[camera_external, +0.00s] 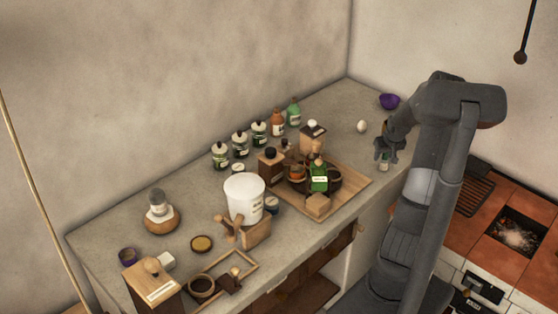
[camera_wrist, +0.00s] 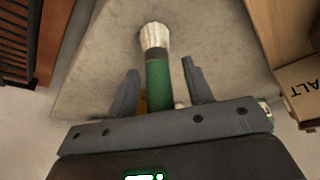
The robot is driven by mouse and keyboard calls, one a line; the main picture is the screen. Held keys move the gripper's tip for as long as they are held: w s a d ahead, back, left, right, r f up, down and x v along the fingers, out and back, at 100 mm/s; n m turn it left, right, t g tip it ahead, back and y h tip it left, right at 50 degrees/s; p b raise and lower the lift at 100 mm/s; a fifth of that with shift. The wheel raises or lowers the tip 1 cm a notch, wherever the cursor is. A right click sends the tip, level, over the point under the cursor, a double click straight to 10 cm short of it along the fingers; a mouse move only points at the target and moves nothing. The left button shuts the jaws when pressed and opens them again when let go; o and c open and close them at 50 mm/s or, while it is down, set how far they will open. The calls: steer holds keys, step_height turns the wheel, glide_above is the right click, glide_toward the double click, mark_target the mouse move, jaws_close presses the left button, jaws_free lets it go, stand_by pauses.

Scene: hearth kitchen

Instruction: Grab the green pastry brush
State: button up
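The green pastry brush (camera_wrist: 158,78) has a green handle and pale bristles. In the wrist view it lies between the two fingers of my gripper (camera_wrist: 160,90), bristles pointing away from the palm. The fingers are apart, with a gap visible on both sides of the handle. The handle's near end is hidden behind the gripper body. In the external view my gripper (camera_external: 384,152) is over the right part of the counter, with a small green and white piece of the brush (camera_external: 384,164) just below it.
On the counter (camera_external: 349,218), a wooden tray (camera_external: 353,186) holding bottles and a bowl stands left of my gripper. A white egg (camera_external: 362,126) and a purple bowl (camera_external: 389,101) are behind it.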

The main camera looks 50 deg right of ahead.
jaws_close()
stand_by(0.4)
